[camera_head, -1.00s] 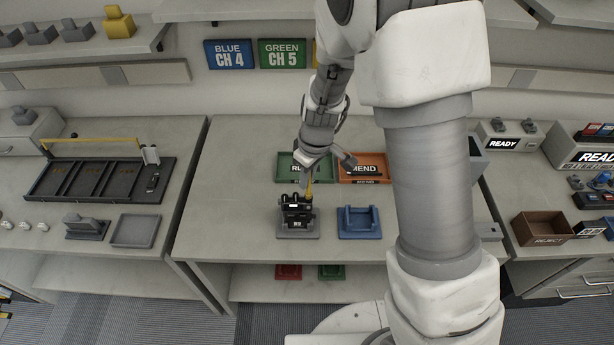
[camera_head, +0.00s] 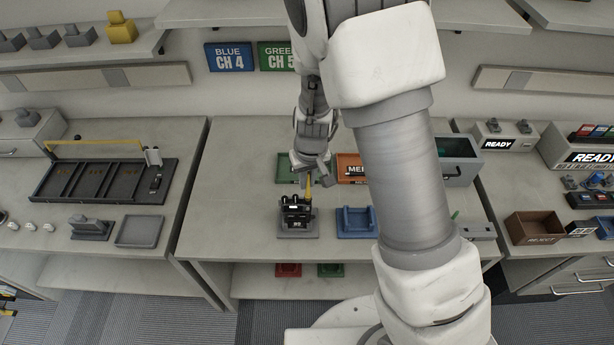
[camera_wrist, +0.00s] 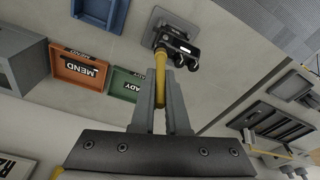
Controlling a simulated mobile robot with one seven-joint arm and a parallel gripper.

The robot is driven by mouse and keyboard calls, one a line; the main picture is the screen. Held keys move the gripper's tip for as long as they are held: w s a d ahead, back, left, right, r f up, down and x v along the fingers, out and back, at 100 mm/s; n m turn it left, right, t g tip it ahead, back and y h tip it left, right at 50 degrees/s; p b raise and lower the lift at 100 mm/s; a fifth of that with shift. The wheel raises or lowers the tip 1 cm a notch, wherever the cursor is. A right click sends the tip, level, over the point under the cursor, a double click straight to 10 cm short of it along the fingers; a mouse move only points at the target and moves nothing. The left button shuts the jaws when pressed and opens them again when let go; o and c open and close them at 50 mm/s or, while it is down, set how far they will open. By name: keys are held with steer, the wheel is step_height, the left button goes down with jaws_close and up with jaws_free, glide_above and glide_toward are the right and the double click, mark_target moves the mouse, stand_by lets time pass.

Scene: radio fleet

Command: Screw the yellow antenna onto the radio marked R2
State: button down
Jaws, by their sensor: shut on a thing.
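A black radio (camera_head: 296,211) stands in a grey cradle (camera_head: 284,234) near the front of the middle table; its label is too small to read surely. My gripper (camera_head: 311,173) is above its right side, shut on the yellow antenna (camera_head: 309,189), which stands roughly upright. In the wrist view the antenna (camera_wrist: 160,72) runs from between my gripper's fingers (camera_wrist: 160,95) to the radio (camera_wrist: 180,47). Its far end appears to meet the radio's top; I cannot tell whether it is threaded in.
An empty blue cradle (camera_head: 357,222) stands right of the radio. Behind are a green tray (camera_head: 284,170) and an orange MEND tray (camera_head: 350,162). A grey open bin (camera_head: 461,172) stands at the right. A rack with a yellow bar (camera_head: 95,140) is on the left table.

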steer(key=shift+m+p, duration=0.65)
steer(key=shift+m, duration=0.75)
steer(key=c, duration=0.8)
jaws_free()
steer(key=shift+c, duration=0.2)
steer(key=shift+r, duration=0.15)
